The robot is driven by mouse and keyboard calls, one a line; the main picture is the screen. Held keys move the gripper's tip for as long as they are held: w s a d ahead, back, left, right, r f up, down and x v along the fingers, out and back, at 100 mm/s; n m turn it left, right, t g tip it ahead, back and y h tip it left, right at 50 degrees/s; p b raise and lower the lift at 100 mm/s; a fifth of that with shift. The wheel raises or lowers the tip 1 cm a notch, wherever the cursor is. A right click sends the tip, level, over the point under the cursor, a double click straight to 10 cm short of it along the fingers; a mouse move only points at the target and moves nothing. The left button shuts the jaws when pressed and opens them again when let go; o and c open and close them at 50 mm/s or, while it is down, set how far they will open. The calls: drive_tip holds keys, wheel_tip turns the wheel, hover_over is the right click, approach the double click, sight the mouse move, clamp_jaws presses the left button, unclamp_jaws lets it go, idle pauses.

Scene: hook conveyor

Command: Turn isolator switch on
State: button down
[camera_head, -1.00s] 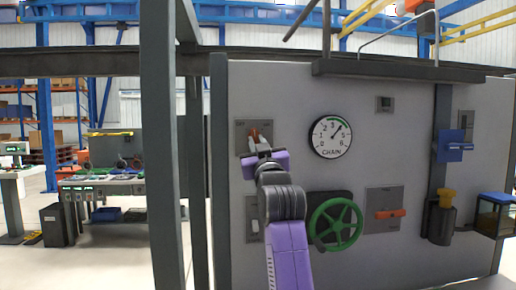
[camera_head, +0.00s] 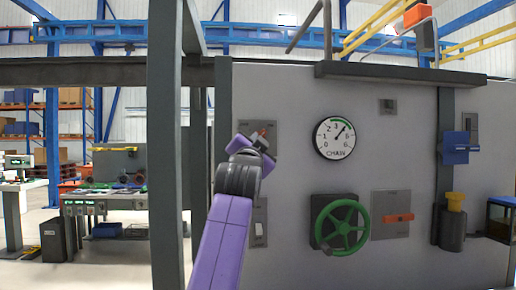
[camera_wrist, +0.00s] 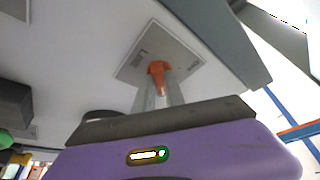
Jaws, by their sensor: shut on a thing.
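A grey switch plate (camera_head: 271,146) with an orange-red handle (camera_head: 262,132) is on the upper left of the grey panel, left of the chain gauge. In the wrist view the plate (camera_wrist: 185,52) has small lettering that I cannot read, and the handle (camera_wrist: 157,70) stands out from it. My gripper (camera_wrist: 158,92) is shut on the handle, its grey fingers on either side of it. In the head view my gripper (camera_head: 262,140) is tilted and hides much of the plate. I cannot tell the handle's exact switch position.
The round chain gauge (camera_head: 334,138) is right of the switch. Below are a green handwheel (camera_head: 341,228) and a plate with a horizontal orange handle (camera_head: 397,218). A blue block (camera_head: 456,148) is farther right. A dark post (camera_head: 166,150) stands close on the left.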

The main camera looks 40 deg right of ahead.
drive_tip(key=shift+m, duration=0.7)
drive_tip(key=shift+g, duration=0.4)
drive_tip(key=c, duration=1.4)
unclamp_jaws()
drive_tip(key=b+v, duration=0.1)
drive_tip(key=v, duration=0.6)
drive_tip(key=shift+s+a+b, duration=0.25)
drive_tip(key=shift+b, duration=0.15)
drive_tip(key=shift+f, duration=0.1)
